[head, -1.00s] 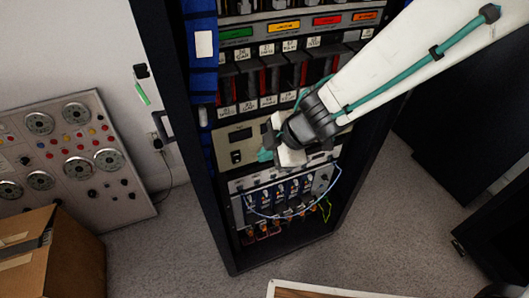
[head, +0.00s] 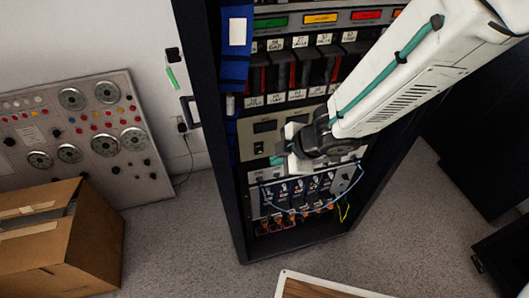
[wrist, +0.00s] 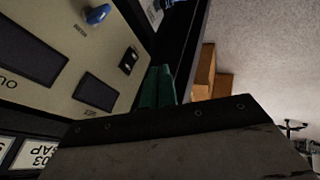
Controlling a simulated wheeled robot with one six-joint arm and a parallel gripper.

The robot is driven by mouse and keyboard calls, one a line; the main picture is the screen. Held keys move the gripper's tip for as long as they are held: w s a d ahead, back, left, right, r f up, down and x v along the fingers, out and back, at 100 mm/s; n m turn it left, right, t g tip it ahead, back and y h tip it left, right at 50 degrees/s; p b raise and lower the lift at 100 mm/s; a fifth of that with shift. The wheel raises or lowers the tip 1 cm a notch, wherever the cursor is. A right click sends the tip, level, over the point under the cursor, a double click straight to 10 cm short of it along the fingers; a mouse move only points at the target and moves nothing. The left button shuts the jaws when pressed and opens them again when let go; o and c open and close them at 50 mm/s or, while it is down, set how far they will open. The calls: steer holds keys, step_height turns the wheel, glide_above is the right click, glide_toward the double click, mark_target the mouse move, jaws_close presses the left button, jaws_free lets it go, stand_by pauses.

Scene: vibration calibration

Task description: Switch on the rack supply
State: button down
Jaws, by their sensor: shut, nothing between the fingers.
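The rack supply is a beige panel (head: 265,126) in the tall dark rack, with dark display windows. In the wrist view the panel (wrist: 72,62) shows a small black rocker switch (wrist: 128,61) near its edge and a blue knob (wrist: 97,14). I cannot tell which way the rocker is set. My gripper (head: 277,160) is at the lower part of the panel, just right of and below the switch in the head view. Its green fingertips (wrist: 157,88) are shut and empty, beside the switch in the wrist view. Contact with the panel cannot be made out.
Below the panel is a row of blue modules with cables (head: 300,190). Labelled modules (head: 290,72) fill the rack above. A cardboard box (head: 95,235) and a gauge panel (head: 80,140) stand left. Open carpet (head: 190,245) lies in front of the rack.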

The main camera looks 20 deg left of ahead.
mark_target(258, 152)
steer(key=w+a+f, duration=0.4)
steer(key=shift+w+a+f, duration=0.15)
steer(key=shift+a, duration=0.15)
steer(key=shift+w+a+f, duration=0.15)
steer(key=shift+w, duration=0.15)
stand_by(0.3)
steer(key=shift+r, duration=0.9)
